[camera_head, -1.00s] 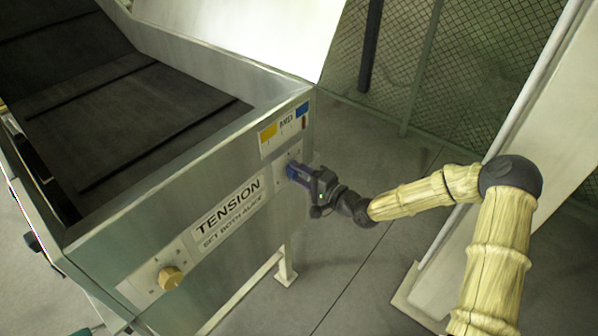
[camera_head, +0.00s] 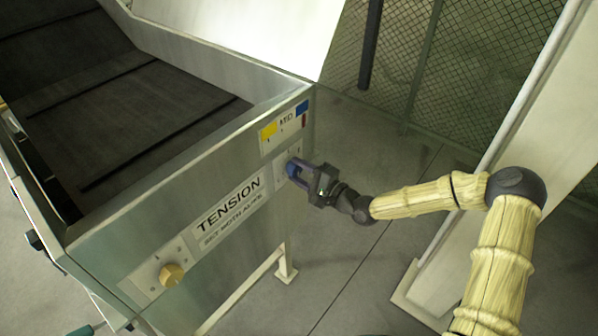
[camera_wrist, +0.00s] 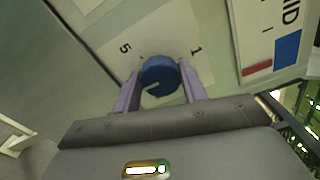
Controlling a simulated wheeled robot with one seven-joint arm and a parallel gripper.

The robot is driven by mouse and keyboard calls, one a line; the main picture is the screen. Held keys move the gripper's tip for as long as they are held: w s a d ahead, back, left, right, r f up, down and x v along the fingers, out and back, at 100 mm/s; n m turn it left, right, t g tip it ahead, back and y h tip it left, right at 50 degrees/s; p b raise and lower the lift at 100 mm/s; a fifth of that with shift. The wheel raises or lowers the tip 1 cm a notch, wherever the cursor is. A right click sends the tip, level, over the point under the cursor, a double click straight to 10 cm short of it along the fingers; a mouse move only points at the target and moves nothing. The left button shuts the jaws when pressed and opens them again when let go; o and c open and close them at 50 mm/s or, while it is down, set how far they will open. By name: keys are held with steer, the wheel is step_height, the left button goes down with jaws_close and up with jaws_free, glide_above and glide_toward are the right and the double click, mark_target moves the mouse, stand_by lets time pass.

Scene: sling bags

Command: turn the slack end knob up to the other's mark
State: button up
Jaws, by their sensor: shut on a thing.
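A blue end knob (camera_wrist: 160,78) sits on a pale dial plate (camera_wrist: 158,46) with the numbers 5 and 1 showing in the wrist view. A white pointer line shows on the knob's face. My gripper (camera_head: 296,170) is shut on this knob, one purple finger on each side; in the wrist view the gripper (camera_wrist: 158,88) reaches in from below. A tan knob (camera_head: 171,274) sits on the other dial plate (camera_head: 146,283) at the lower left of the metal end panel. Its pointer is too small to read.
A TENSION label (camera_head: 228,207) lies between the two dials on the panel. A plate marked MID (camera_head: 284,127) with yellow, blue and red patches is above the blue knob. A dark belt (camera_head: 130,110) fills the trough. A pale post (camera_head: 500,170) stands near my arm.

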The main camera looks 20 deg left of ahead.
steer(key=o, duration=1)
steer(key=b+v, duration=0.3)
steer(key=v, duration=1.4)
steer(key=shift+d, duration=0.25)
steer(key=shift+f, duration=0.15)
